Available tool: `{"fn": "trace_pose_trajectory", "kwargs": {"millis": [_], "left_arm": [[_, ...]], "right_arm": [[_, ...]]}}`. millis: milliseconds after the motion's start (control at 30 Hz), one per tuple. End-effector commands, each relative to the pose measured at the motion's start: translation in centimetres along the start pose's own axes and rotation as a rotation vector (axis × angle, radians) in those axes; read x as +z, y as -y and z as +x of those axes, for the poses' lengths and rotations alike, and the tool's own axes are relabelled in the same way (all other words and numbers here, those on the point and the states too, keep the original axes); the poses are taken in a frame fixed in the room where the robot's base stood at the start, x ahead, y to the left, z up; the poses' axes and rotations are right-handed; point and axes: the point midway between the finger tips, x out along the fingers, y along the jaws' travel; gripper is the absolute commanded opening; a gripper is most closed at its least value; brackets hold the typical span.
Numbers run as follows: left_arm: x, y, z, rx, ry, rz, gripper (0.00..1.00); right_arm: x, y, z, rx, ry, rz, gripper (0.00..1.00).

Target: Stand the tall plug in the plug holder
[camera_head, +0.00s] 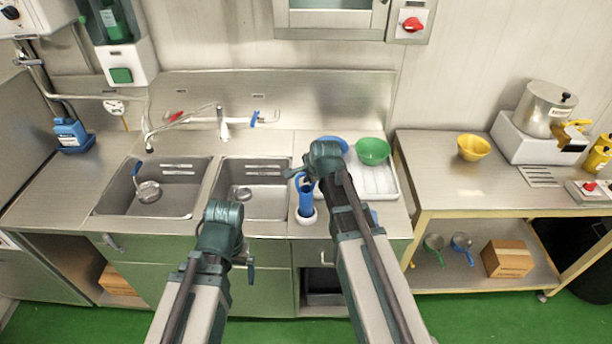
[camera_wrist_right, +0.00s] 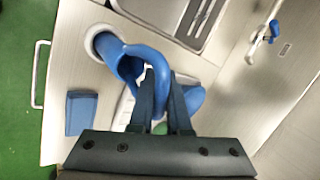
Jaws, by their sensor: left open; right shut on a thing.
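The tall plug (camera_head: 306,197) is a blue cylinder with a looped handle, and it also shows in the right wrist view (camera_wrist_right: 122,62). My right gripper (camera_head: 303,178) is shut on its looped handle, with the two dark fingers (camera_wrist_right: 160,92) at the loop. The plug's lower end is at the white round plug holder (camera_head: 306,219), whose rim shows in the right wrist view (camera_wrist_right: 91,35). The plug looks roughly upright; how deep it sits is hidden. My left gripper (camera_head: 223,210) is open and empty above the sink cabinet's front edge, its fingertips hard to make out.
A white tray (camera_head: 380,182) with a green bowl (camera_head: 372,151) and a blue bowl (camera_head: 335,143) lies right behind the right gripper. Two sink basins (camera_head: 180,203) are to the left. A small blue block (camera_wrist_right: 82,112) lies near the holder. A yellow bowl (camera_head: 474,147) stands on the right table.

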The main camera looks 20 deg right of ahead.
Motion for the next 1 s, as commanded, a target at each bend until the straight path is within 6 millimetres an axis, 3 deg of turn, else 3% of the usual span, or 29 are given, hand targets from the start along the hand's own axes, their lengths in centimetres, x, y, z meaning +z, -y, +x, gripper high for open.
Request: {"fn": "trace_pose_trajectory", "kwargs": {"millis": [200,233,433,767,1000], "left_arm": [[0.0,-0.1,0.5,0.0,0.0,0.0,1.0],[0.0,-0.1,0.5,0.0,0.0,0.0,1.0],[0.0,0.0,0.4,0.0,0.0,0.0,1.0],[0.0,0.0,0.4,-0.001,0.0,0.003,1.0],[0.1,0.1,-1.0,0.0,0.0,0.0,1.0]], "right_arm": [[0.0,-0.3,0.4,0.0,0.0,0.0,0.0],[0.0,-0.3,0.4,0.0,0.0,0.0,0.17],[0.0,-0.2,0.3,0.0,0.0,0.0,0.5],[0.0,-0.2,0.3,0.0,0.0,0.0,0.5],[0.0,-0.1,-1.3,0.0,0.0,0.0,0.5]]}}
